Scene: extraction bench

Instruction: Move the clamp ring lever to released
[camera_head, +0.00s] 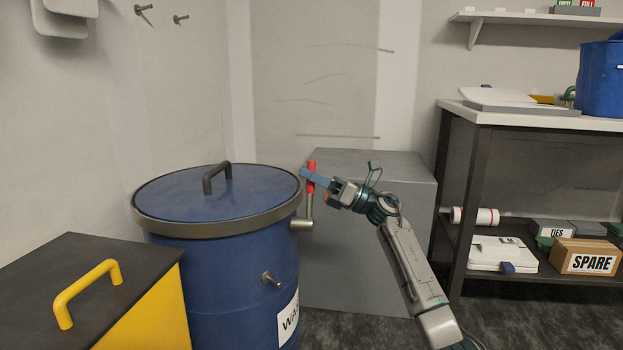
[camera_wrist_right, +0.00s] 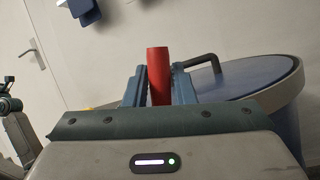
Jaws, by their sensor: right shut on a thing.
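The blue waste drum (camera_head: 215,270) stands at centre left with its blue lid (camera_head: 175,195) on. A metal clamp ring (camera_head: 215,228) runs around the lid's rim. The clamp ring lever (camera_head: 311,178) has a red grip and stands upright on a metal arm at the drum's right side. My right gripper (camera_head: 315,177) is shut on the red grip, reaching in from the right. In the right wrist view the red grip (camera_wrist_right: 158,75) stands between the two blue-grey fingers (camera_wrist_right: 158,88), with the drum lid behind. My left gripper is not in view.
A yellow box with a dark top (camera_head: 105,270) stands close to the drum at front left. A grey cabinet (camera_head: 375,250) stands behind my right arm. A bench with shelves (camera_head: 540,121) is at right, holding a SPARE carton (camera_head: 588,257).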

